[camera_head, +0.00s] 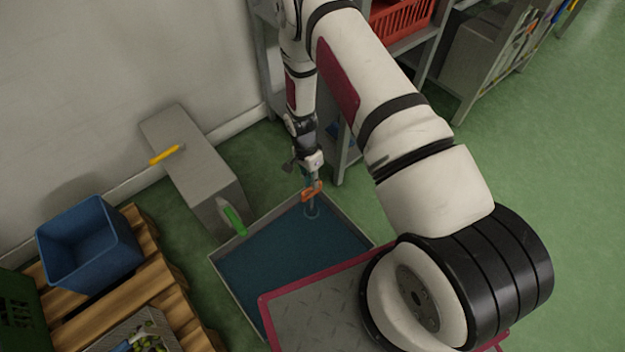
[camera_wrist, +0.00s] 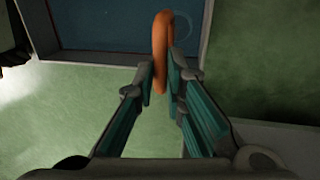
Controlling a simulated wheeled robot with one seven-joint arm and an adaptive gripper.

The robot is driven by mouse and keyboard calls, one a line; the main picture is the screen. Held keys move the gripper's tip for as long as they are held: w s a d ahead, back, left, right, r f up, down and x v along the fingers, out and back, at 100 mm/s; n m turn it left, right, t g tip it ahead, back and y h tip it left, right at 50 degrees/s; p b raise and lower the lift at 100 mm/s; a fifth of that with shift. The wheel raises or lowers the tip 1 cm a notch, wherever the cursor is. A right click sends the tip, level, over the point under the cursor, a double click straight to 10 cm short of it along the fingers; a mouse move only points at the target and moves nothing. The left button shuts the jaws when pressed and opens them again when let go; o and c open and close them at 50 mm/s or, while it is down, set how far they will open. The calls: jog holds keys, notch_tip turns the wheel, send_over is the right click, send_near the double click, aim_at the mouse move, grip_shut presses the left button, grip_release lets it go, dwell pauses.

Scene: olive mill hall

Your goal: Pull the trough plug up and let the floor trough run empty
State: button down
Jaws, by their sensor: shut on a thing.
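The floor trough (camera_head: 237,304) is a shallow rectangular basin with a pale rim, holding dark blue water (camera_head: 285,258). The trough plug shows as a grey stem (camera_head: 312,207) standing in the water near the far right corner, with a pale ring around its foot. Its orange loop handle (camera_head: 312,191) is at the top. My gripper (camera_head: 312,181) points down from above and is shut on this handle. In the wrist view the orange handle (camera_wrist: 161,50) sits between my fingertips (camera_wrist: 158,85), with the water (camera_wrist: 105,22) behind it. The plug's seat is hidden.
A blue crate (camera_head: 88,245) sits on a wooden pallet (camera_head: 165,300). Shelving (camera_head: 345,155) stands close behind my gripper. Green floor is clear at right.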

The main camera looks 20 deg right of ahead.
jog(key=shift+r+p, duration=1.3)
jog(key=shift+r, duration=0.9)
jog(key=c, duration=1.7)
grip_release()
jog(key=shift+o, duration=0.2)
jog(key=shift+r, duration=0.15)
notch_tip(320, 180, up, 12)
jog(key=w, duration=0.2)
jog(key=shift+w+a+f, duration=0.15)
jog(key=shift+a+f, duration=0.05)
jog(key=shift+a, duration=0.15)
jog(key=shift+r, duration=0.1)
